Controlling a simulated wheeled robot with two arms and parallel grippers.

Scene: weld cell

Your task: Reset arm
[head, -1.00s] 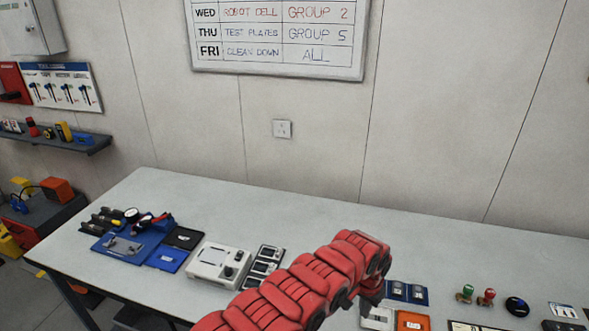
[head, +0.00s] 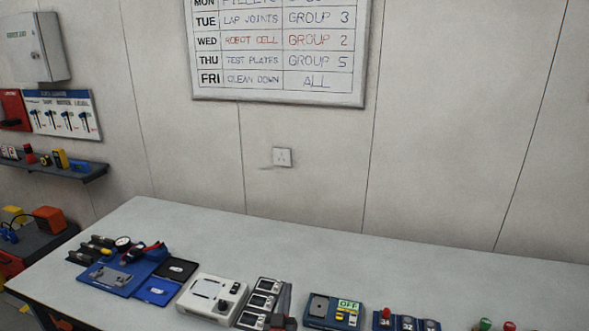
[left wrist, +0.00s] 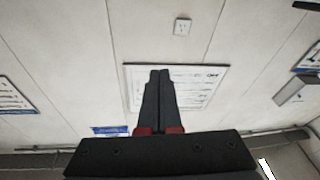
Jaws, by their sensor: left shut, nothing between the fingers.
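My left gripper (left wrist: 159,74) shows in the left wrist view as two dark fingers pressed together, with red at their base. It is shut and empty, and it points toward the wall. In the head view a small dark and red piece at the bottom edge, in front of the small modules, appears to be my left gripper (head: 284,303); the rest of that arm is out of the picture. My right gripper shows in neither view.
The grey workbench (head: 230,236) carries a blue fixture tray (head: 112,283), a white instrument box (head: 211,297), small modules (head: 263,295) and a blue unit marked OFF (head: 333,311). The bench's back strip is clear. A whiteboard (head: 280,50) hangs above. A dark shelf (head: 60,175) is at left.

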